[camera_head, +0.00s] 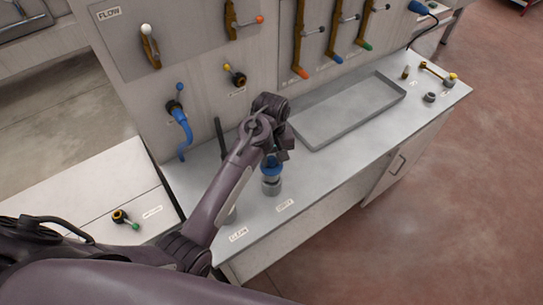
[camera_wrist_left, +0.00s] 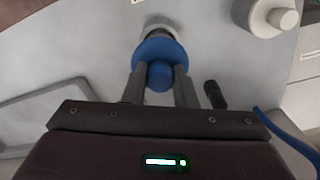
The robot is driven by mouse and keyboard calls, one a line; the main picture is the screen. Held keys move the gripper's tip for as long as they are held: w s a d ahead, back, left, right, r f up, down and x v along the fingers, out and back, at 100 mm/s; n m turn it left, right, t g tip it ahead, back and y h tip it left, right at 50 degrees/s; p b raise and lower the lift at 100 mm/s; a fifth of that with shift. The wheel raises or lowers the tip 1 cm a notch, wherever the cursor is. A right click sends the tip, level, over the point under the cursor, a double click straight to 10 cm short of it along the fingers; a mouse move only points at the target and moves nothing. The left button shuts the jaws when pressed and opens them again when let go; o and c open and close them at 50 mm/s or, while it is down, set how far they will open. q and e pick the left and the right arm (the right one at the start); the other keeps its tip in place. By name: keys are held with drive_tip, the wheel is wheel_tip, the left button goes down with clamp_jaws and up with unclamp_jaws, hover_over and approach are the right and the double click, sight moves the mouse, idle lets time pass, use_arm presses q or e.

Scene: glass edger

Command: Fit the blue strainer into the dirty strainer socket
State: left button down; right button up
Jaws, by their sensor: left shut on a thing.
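The blue strainer (camera_head: 272,162) has a wide blue rim and a round blue knob. It also shows in the left wrist view (camera_wrist_left: 151,50). My left gripper (camera_wrist_left: 160,79) is shut on the knob, with one finger on each side. The strainer is upright, directly over the light grey dirty strainer socket (camera_head: 271,187), which stands behind the "DIRTY" label. The socket's pale edge shows past the strainer in the wrist view (camera_wrist_left: 158,22). A narrow darker band lies between the blue rim and this edge; I cannot tell how deep the strainer sits. My right gripper is not in view.
A second pale round socket (camera_wrist_left: 272,15) stands beside it, mostly hidden behind my arm in the head view, near the "CLEAN" label (camera_head: 238,234). A shallow grey tray (camera_head: 318,140) lies to the right. A blue hose (camera_head: 184,135) hangs at the panel. Small parts stand at the counter's far right.

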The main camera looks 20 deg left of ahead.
sight(272, 171)
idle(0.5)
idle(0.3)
use_arm(q)
drive_tip(key=shift+f, duration=1.1)
idle(0.5)
drive_tip(key=shift+f+b, duration=0.65)
drive_tip(key=shift+f, duration=1.45)
drive_tip(key=c, duration=1.1)
unclamp_jaws()
drive_tip(key=shift+r, duration=0.1)
wheel_tip(272, 171, up, 6)
drive_tip(key=shift+r+b, duration=0.1)
drive_tip(key=shift+b, duration=1)
drive_tip(key=shift+r, duration=0.7)
